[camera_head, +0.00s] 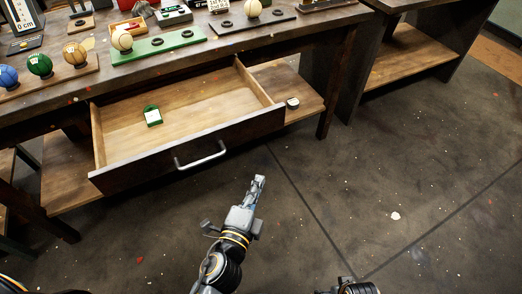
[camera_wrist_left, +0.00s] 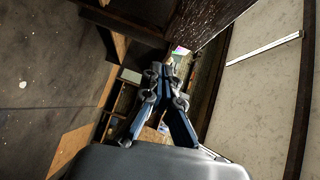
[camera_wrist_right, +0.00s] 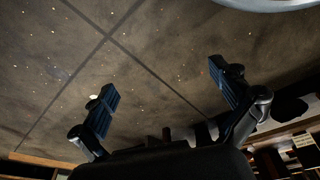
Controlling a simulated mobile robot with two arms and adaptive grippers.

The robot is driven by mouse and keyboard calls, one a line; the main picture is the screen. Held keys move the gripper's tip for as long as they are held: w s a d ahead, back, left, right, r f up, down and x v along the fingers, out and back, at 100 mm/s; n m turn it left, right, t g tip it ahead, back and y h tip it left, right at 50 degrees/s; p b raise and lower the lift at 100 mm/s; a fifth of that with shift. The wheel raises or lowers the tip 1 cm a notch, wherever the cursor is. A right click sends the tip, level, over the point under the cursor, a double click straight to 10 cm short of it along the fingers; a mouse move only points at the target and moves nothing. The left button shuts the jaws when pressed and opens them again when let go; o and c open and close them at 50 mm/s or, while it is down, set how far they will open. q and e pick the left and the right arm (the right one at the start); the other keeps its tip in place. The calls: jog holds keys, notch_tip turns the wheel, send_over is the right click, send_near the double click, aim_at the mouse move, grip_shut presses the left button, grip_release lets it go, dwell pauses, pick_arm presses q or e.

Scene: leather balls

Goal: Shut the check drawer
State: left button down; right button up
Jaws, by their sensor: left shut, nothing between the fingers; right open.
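The check drawer (camera_head: 190,105) is pulled well out from under the workbench in the head view. Its dark front carries a silver bar handle (camera_head: 201,155). Inside lies a small green and white item (camera_head: 152,116); the rest of the drawer floor is bare. My left gripper (camera_head: 259,180) is shut and empty, in front of the drawer, to the right of the handle and apart from it. In the left wrist view its fingers (camera_wrist_left: 167,72) meet. My right gripper (camera_wrist_right: 162,90) is open and empty above the floor; only a part of it shows at the head view's bottom edge.
A lower shelf (camera_head: 305,104) bears a small round object (camera_head: 292,103). A second bench (camera_head: 405,55) stands right.

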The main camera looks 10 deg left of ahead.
pick_arm(q)
notch_tip(320, 180, up, 4)
jog(key=t, duration=0.1)
jog(key=p, duration=0.2)
send_near(266, 125)
jog(key=w+d, duration=0.3)
jog(key=shift+w+a+r+m, duration=0.2)
jog(key=shift+w+a+m, duration=0.3)
jog(key=shift+w, duration=0.35)
jog(key=shift+w+a+f, duration=0.1)
jog(key=shift+w+a, duration=0.3)
jog(key=shift+w, duration=0.1)
pick_arm(e)
jog(key=s+f, duration=0.4)
jog(key=f, duration=0.3)
jog(key=shift+s+d+f+g, duration=0.2)
jog(key=shift+s+d+g, duration=0.05)
jog(key=shift+d+g, duration=0.1)
